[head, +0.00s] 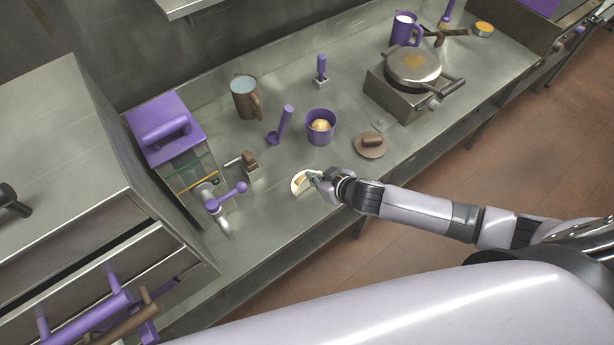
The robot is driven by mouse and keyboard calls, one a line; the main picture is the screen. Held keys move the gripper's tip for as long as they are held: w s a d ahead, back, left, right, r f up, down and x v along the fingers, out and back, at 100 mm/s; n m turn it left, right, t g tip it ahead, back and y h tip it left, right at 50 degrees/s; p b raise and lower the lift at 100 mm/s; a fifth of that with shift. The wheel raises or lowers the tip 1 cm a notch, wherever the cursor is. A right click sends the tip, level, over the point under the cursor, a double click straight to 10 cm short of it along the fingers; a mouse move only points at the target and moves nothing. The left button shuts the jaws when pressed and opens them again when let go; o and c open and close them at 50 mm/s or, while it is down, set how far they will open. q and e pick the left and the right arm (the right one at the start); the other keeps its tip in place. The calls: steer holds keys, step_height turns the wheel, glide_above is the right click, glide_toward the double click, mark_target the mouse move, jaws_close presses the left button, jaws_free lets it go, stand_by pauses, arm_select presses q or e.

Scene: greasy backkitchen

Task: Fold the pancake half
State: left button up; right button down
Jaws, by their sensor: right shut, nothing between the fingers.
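The pancake (299,185) is a small pale piece with a brownish patch, lying on the steel counter left of centre. Its outline looks like a half round, but it is too small to tell how its layers lie. My right gripper (317,177) is shut and empty at the pancake's right edge and hides part of it. I cannot tell whether the fingers touch it. My left gripper is not in view.
Behind the pancake stand a purple bowl (320,133), a purple scoop (283,125) and a brown jug (245,97). A round brown lidded piece (370,146) and a hot plate (413,66) are to the right. A purple-topped machine (170,140) stands left. Counter in front is clear.

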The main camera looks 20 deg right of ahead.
steer(key=shift+w+a+f, duration=0.1)
steer(key=shift+w+a, duration=0.1)
steer(key=shift+w, duration=0.25)
steer(key=shift+w+a+f, duration=0.1)
steer(key=shift+w+a, duration=0.05)
steer(key=shift+w, duration=0.25)
steer(key=shift+w+a+f+b, duration=0.2)
steer(key=shift+w+b, duration=0.1)
steer(key=shift+w, duration=0.15)
steer(key=shift+w+a+f+b, duration=0.2)
steer(key=shift+w+b, duration=0.1)
steer(key=shift+w, duration=0.15)
steer(key=shift+b+x, duration=0.65)
steer(key=shift+x, duration=0.35)
steer(key=shift+s+d, duration=0.1)
